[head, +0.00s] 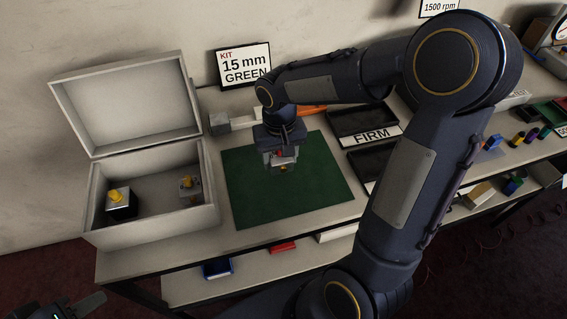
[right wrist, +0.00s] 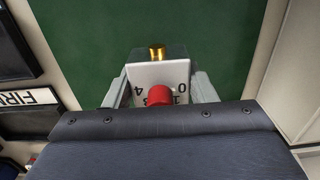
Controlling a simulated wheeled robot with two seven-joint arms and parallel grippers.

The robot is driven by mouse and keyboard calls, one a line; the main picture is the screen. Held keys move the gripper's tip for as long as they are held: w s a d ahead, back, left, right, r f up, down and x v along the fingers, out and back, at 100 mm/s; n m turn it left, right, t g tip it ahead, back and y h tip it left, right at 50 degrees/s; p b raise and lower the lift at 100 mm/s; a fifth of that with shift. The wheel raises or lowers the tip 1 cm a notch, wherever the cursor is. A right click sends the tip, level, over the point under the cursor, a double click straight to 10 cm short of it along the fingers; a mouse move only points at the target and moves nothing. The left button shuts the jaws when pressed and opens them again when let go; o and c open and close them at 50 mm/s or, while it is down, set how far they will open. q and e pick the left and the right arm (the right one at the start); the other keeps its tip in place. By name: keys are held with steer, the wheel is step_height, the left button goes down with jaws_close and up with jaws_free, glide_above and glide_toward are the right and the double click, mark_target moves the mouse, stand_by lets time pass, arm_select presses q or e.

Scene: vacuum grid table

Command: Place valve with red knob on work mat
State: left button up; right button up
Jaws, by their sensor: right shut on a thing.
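The valve with the red knob (right wrist: 158,95) is a pale block with a brass fitting on one end and dark digits on the face around the knob. My right gripper (right wrist: 160,90) is shut on it, one finger at each side. In the head view my right gripper (head: 280,160) points down over the green work mat (head: 305,202), with the valve (head: 284,168) mostly hidden between its fingers. I cannot tell whether the valve touches the mat. My left gripper (head: 75,308) shows only in part at the bottom left corner, away from the table.
An open white box (head: 150,232) left of the mat holds two items with yellow knobs (head: 118,195). Dark trays, one labelled FIRM (head: 378,136), lie right of the mat. A KIT 15 mm GREEN sign (head: 244,66) stands behind. Most of the mat is bare.

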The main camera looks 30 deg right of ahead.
mark_target(284, 166)
steer(key=shift+w+d+f, duration=0.1)
steer(key=shift+d+f, duration=0.35)
steer(key=shift+f, duration=0.1)
steer(key=shift+d+f, duration=0.15)
steer(key=shift+f, duration=1.55)
steer(key=shift+f, duration=0.1)
steer(key=o, duration=1.1)
steer(key=shift+c, duration=0.2)
